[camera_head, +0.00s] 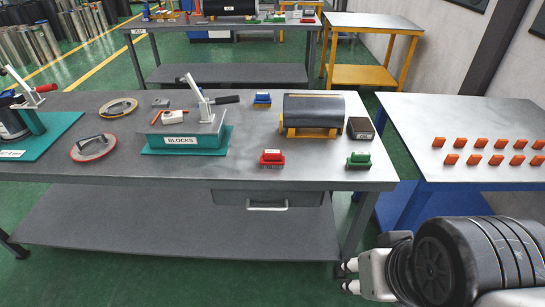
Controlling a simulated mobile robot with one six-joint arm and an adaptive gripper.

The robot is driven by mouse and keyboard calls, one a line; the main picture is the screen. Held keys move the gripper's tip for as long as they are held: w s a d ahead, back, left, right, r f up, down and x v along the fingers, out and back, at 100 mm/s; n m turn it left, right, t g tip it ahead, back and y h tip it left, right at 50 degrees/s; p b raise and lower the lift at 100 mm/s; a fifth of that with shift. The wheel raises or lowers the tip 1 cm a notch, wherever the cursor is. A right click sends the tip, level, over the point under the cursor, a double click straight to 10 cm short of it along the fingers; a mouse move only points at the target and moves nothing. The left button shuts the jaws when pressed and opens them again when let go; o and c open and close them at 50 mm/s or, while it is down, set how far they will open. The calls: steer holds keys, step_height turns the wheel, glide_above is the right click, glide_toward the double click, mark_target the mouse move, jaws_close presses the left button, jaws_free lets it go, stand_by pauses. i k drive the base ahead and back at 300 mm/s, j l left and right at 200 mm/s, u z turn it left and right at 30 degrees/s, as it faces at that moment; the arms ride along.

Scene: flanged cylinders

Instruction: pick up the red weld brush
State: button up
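The red weld brush (271,158) sits on the grey workbench (225,178) near its front edge, right of centre. It has a red top over a dark bristle base. A green brush (359,160) of the same kind stands to its right. A blue one (262,100) stands farther back. My gripper (346,276) is at the lower right, in front of the bench and apart from the red brush. Its two small fingertips are spread with a gap between them, and nothing shows in it.
A dark cylinder on a yellow cradle (312,132) stands behind the red and green brushes, with a dark box (361,128) beside it. The teal-based BLOCKS fixture (183,151) is to the left. A blue-legged table (470,187) with orange blocks stands right. Bench surface around the red brush is clear.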

mark_target(270, 158)
steer(key=i+j+u, duration=0.2)
steer(key=i+u, duration=0.5)
steer(key=i, duration=0.2)
steer(key=i+u, duration=0.35)
steer(key=i, duration=0.1)
